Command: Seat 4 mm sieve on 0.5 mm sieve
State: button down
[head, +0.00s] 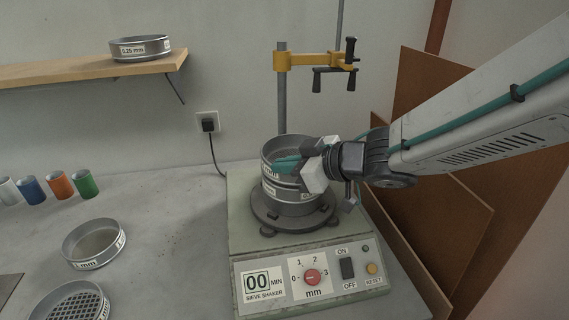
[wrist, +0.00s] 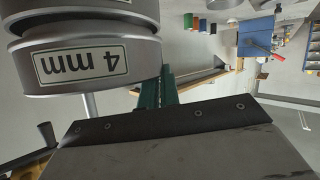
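The 4 mm sieve (wrist: 85,65) is a round grey metal sieve. In the wrist view it fills the upper left, with its label upside down. In the head view the 4 mm sieve (head: 268,153) is the upper ring of a stack on the shaker. Below it is a lower grey sieve (head: 288,195), its label partly hidden; I take it as the 0.5 mm sieve. My gripper (head: 286,163) reaches in from the right, its teal fingers close together at the upper sieve's wall. In the wrist view the fingers (wrist: 158,92) appear shut on that wall. I see no clear gap between the sieves.
The sieve shaker (head: 240,240) carries the stack. A yellow clamp (head: 305,61) on a post hangs above and behind it. A 1 mm sieve (head: 93,245) and a coarse sieve (head: 75,303) lie at left. A 0.25 mm sieve (head: 140,48) is on the shelf (head: 80,70). Brown boards (head: 440,140) lean at right.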

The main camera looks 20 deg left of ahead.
jog(key=shift+f, duration=0.5)
dwell(0.8)
jog(key=c, duration=1.6)
grip_release()
jog(key=shift+o, duration=0.2)
jog(key=v, duration=0.7)
jog(key=shift+d, duration=0.35)
jog(key=shift+s+r, duration=0.1)
jog(key=shift+s, duration=0.05)
